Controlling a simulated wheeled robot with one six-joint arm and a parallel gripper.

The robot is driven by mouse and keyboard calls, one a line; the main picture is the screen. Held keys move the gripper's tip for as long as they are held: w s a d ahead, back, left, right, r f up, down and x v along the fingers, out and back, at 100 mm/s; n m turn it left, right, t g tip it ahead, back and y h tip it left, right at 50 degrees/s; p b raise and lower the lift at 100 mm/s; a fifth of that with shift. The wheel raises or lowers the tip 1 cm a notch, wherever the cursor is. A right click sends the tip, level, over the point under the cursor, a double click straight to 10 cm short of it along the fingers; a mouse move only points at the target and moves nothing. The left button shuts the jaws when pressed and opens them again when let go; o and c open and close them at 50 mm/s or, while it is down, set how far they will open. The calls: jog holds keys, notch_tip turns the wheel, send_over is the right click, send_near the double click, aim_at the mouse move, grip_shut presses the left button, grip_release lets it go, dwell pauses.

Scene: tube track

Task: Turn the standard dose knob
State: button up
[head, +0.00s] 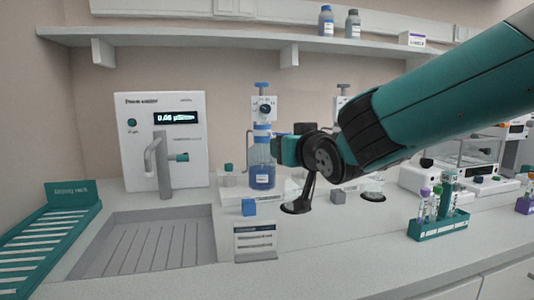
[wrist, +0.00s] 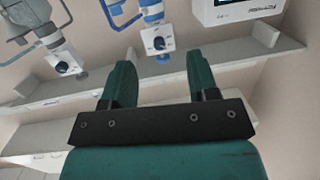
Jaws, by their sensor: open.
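A blue-trimmed bottle dispenser (head: 262,150) stands on the bench, with blue liquid in its bottle. Its white dial head carries a dark dose knob (head: 264,109), which also shows in the wrist view (wrist: 158,43). A second, grey dispenser has a similar white head with a dark knob (wrist: 63,66); my arm partly hides it in the head view (head: 342,101). I cannot read which one is labelled standard. My gripper (head: 288,151) is open and empty. In the wrist view its fingers (wrist: 160,76) stand apart, with the blue dispenser's knob beyond the gap, not touched.
A water unit (head: 185,110) with a display and spout stands left, behind a sink (head: 150,245). A tube rack (head: 438,225) stands right. A wall shelf (head: 240,42) runs above.

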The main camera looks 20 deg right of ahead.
notch_tip(320, 180, down, 2)
jog(key=w+t+b, duration=0.2)
jog(key=b, duration=0.1)
jog(key=t, duration=0.4)
send_near(266, 110)
jog(key=shift+n+h, duration=0.3)
jog(key=shift+n, duration=0.1)
jog(key=p+x, duration=0.1)
jog(key=x, duration=0.8)
jog(key=shift+a, duration=0.1)
jog(key=c, duration=0.9)
